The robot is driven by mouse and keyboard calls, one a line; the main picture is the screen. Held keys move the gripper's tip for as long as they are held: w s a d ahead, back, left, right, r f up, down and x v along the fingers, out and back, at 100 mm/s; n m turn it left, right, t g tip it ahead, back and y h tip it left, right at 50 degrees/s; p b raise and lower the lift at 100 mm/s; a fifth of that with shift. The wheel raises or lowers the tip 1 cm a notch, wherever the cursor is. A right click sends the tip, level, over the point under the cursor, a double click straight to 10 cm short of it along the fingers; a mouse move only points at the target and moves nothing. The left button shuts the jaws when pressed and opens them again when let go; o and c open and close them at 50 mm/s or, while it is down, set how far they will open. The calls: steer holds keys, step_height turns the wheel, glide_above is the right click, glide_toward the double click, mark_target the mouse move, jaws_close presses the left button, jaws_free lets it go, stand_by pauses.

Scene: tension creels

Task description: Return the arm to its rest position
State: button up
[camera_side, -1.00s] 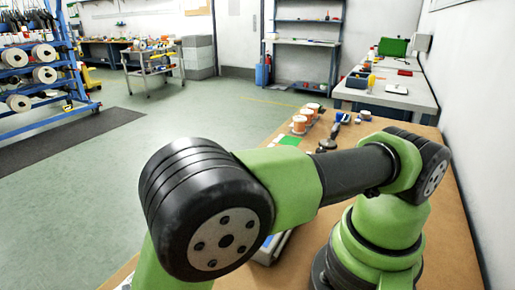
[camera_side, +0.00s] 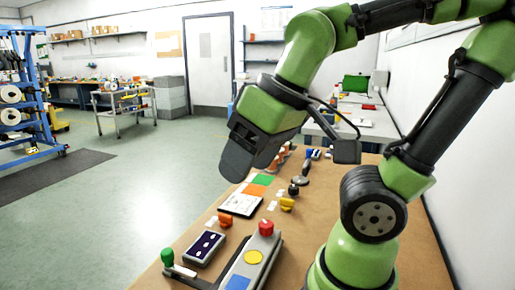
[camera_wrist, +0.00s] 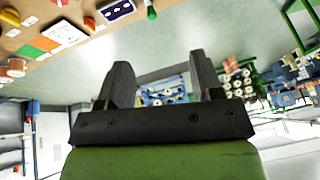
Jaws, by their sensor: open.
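My gripper (camera_side: 246,160) is at the end of my green and black arm, which arches up and over from the right in the side view. It points down and to the left, above the far left part of the brown bench (camera_side: 341,213), apart from the things on it. In the wrist view my gripper (camera_wrist: 160,72) shows two dark fingers spread apart, with nothing between them. Part of the bench behind the gripper is hidden in the side view.
A grey box with a red knob (camera_side: 266,228) stands at the near bench edge. A dark panel (camera_side: 204,248), a green knob (camera_side: 168,257), a white card (camera_side: 240,204) and a yellow piece (camera_side: 287,204) lie around it. Open floor (camera_side: 110,205) is to the left.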

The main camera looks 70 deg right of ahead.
steer(key=m+t, duration=0.1)
steer(key=s+r+m+t+y, duration=0.1)
steer(key=shift+s+a+r+m, duration=0.2)
steer(key=shift+a+r+m, duration=0.05)
steer(key=shift+r+m, duration=0.05)
stand_by(1.1)
